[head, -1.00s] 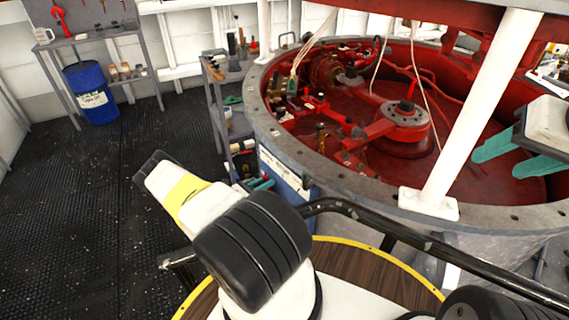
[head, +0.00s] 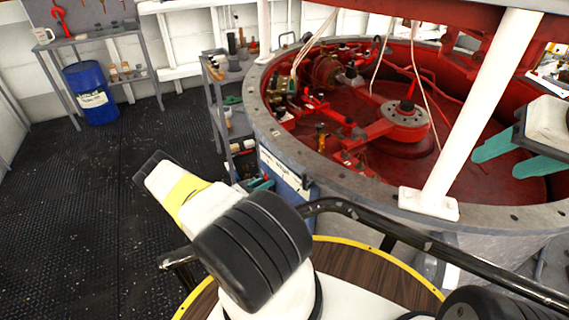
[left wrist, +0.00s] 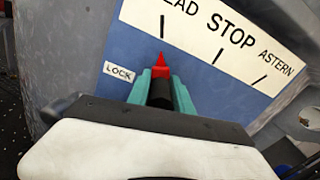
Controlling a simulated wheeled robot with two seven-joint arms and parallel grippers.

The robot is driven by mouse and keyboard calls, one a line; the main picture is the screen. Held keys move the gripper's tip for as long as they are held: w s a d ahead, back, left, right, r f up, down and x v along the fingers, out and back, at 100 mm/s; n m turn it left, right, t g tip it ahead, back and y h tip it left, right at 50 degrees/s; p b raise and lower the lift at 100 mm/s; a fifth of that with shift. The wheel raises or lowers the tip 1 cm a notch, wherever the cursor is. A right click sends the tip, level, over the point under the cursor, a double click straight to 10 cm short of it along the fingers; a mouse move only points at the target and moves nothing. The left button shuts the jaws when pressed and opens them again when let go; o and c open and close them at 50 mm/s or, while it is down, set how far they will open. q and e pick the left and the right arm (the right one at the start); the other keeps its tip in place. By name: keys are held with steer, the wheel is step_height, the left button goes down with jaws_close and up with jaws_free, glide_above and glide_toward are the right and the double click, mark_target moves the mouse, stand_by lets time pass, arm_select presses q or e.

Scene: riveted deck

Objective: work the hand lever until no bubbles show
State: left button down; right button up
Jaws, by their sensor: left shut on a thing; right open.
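In the left wrist view, my left gripper (left wrist: 162,82) has its teal fingers shut around a black lever (left wrist: 161,93) with a red pointed tip (left wrist: 161,66). The tip points at the leftmost visible mark on a white dial plate (left wrist: 200,45) lettered STOP and ASTERN, with another word cut off. A small LOCK label (left wrist: 119,72) is left of the lever. In the head view, my left forearm hides most of that gripper beside the blue stand (head: 290,192). My right gripper (head: 500,157) is open and empty at the right. No bubbles or sight glass can be made out.
A large grey-rimmed well (head: 262,112) with red machinery fills the right side. A white post (head: 483,110) and a black handrail (head: 390,229) stand near my arms. A grey shelf rack (head: 222,100) stands left of the well. The dark floor at left is clear.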

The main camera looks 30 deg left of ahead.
mark_target(293, 198)
arm_select(q)
steer(key=shift+s+d+r+m, duration=0.25)
steer(key=shift+s+d+m, duration=0.1)
steer(key=shift+d+m, duration=0.2)
steer(key=s+d+m, duration=0.1)
steer(key=d+m, duration=0.1)
steer(key=d, duration=0.1)
steer(key=s+d+m, duration=0.2)
steer(key=d, duration=0.1)
steer(key=s+d+m, duration=0.1)
steer(key=d+m, duration=0.2)
steer(key=shift+s+d, duration=0.3)
steer(key=shift+d, duration=0.05)
steer(key=shift+s+d+f+m, duration=0.3)
steer(key=shift+d+m, duration=0.25)
steer(key=shift+d, duration=0.1)
steer(key=c, duration=1.2)
jaws_free()
steer(key=shift+a, duration=0.1)
